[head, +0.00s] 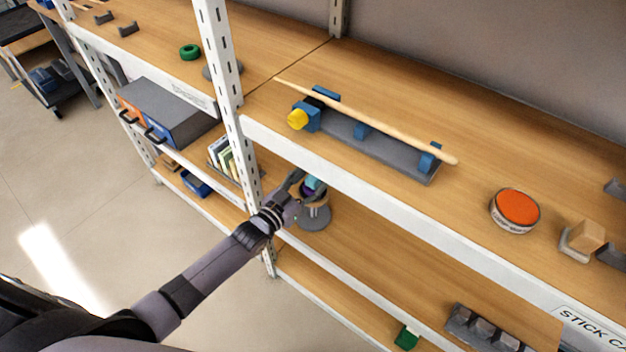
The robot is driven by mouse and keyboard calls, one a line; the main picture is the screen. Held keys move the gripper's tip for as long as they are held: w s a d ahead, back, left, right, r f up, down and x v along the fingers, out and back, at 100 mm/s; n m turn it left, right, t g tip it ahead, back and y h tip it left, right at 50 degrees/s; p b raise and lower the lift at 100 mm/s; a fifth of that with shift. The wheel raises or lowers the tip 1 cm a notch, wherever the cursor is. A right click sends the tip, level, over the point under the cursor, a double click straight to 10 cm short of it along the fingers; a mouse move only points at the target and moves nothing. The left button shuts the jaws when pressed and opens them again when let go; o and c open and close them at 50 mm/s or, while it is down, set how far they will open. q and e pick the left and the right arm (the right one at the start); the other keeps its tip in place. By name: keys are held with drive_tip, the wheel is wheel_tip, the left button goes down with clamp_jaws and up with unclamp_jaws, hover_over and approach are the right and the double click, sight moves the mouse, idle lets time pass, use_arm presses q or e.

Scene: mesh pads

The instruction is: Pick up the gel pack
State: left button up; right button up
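A small teal and purple item (314,184), possibly the gel pack, shows at my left gripper (301,187), above a round grey stand (314,216) on the middle shelf. My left arm reaches in from the lower left, past the white upright, under the front edge of the top shelf. The fingers are beside or around the item. They are small and partly covered, so I cannot tell whether they grip it. My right gripper is out of view.
The top shelf's white front edge (400,214) hangs close above the gripper. A white upright (232,110) stands just left. On top are a grey rack (385,153) with a wooden stick and an orange-topped tin (516,210).

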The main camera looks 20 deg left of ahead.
use_arm(q)
drive_tip(key=shift+c, duration=0.2)
drive_tip(key=c, duration=1.1)
drive_tip(key=shift+r, duration=0.15)
